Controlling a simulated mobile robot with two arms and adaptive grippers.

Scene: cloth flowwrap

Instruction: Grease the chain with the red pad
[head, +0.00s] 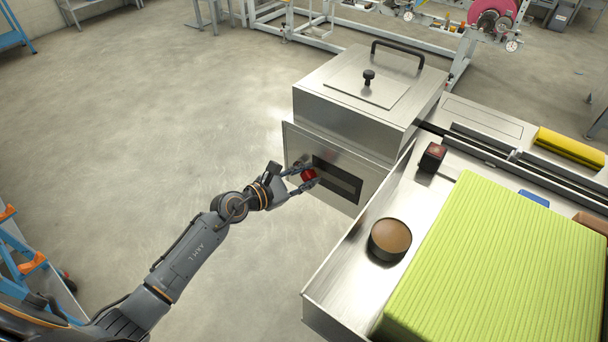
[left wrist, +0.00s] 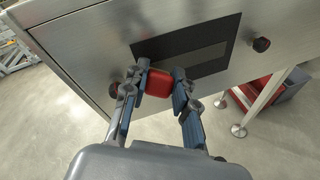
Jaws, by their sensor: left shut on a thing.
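My left gripper (head: 303,180) is shut on the red pad (head: 309,174) in front of the steel machine's side panel (head: 298,147). In the left wrist view the red pad (left wrist: 158,83) sits between the fingertips of my left gripper (left wrist: 159,84), at the lower left edge of a dark rectangular opening (left wrist: 205,35). I cannot tell whether the pad touches the panel. A greyish strip runs along inside the opening; chain links cannot be made out. A round dark tin with a brown top (head: 390,238) stands on the steel table. My right gripper is not in view.
The machine has a lid with a black knob (head: 369,77) and a handle. A stack of lime-green cloths (head: 500,260) fills the table's right side. A dark block with a red top (head: 433,156) stands behind the tin. Floor left of the machine is clear.

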